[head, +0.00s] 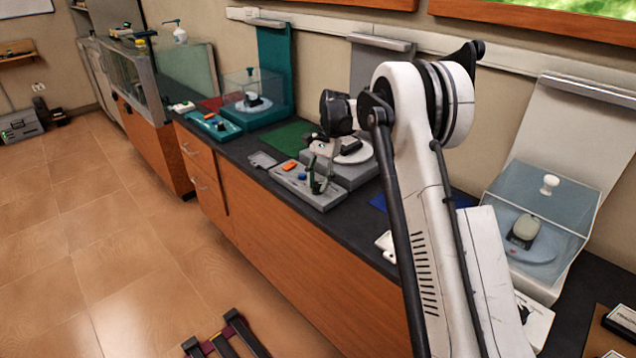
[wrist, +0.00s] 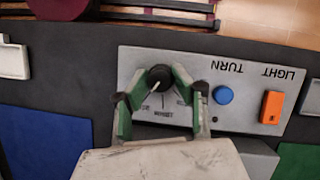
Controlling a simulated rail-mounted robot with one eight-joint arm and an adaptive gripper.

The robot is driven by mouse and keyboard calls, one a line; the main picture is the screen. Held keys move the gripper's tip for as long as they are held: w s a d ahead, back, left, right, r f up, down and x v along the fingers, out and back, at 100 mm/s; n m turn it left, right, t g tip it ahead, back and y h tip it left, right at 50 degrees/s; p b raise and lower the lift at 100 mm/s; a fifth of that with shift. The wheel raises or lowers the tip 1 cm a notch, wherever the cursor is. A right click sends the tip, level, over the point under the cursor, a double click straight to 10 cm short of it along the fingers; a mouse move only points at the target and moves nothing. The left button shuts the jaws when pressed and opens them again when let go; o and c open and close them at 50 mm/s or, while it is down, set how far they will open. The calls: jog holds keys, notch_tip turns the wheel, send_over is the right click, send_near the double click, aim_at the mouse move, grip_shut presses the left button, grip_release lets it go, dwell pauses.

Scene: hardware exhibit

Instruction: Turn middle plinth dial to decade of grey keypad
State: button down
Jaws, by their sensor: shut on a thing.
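The middle plinth's grey control panel (head: 325,196) lies on the dark counter and shows upside down in the wrist view (wrist: 243,112). Its black dial (wrist: 160,76) has a white pointer line slanting down-left toward the scale. The scale's printed labels are too small to read. My gripper (wrist: 157,83), with green finger pads, is shut on the dial, one finger at each side. In the head view my gripper (head: 318,182) comes down on the panel from above. The grey middle plinth (head: 350,172) stands behind it, partly hidden by my wrist; I cannot make out a keypad clearly.
The panel also has a blue button (wrist: 223,95) marked TURN and an orange switch (wrist: 271,107) marked LIGHT. A teal plinth (head: 282,112) with a clear cover stands left. A white exhibit with a clear cover (head: 560,190) stands right. A blue mat (wrist: 45,140) lies nearby.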

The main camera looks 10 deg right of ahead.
jog(key=shift+n, duration=0.3)
jog(key=n+h, duration=0.1)
jog(key=n, duration=0.1)
jog(key=n+g+h, duration=0.1)
jog(key=n, duration=0.2)
jog(key=shift+a+b, duration=0.1)
jog(key=shift+b, duration=0.3)
jog(key=n+h, duration=0.1)
jog(key=n, duration=0.2)
jog(key=n+h, duration=0.1)
jog(key=n, duration=0.2)
jog(key=shift+n+h+b, duration=0.3)
jog(key=shift+n+b, duration=0.05)
jog(key=shift+n, duration=0.05)
jog(key=n, duration=0.2)
jog(key=n+t+h, duration=0.1)
jog(key=n, duration=0.2)
jog(key=shift+a+h+b, duration=0.15)
jog(key=shift+h+b, duration=0.15)
jog(key=n+t, duration=0.1)
jog(key=n, duration=0.2)
jog(key=n+t+h, duration=0.1)
jog(key=n, duration=0.2)
jog(key=shift+b, duration=0.35)
jog(key=shift+n, duration=0.4)
jog(key=c, duration=1.5)
grip_release()
jog(key=shift+o, duration=0.2)
jog(key=v, duration=1.2)
jog(key=shift+a, duration=0.2)
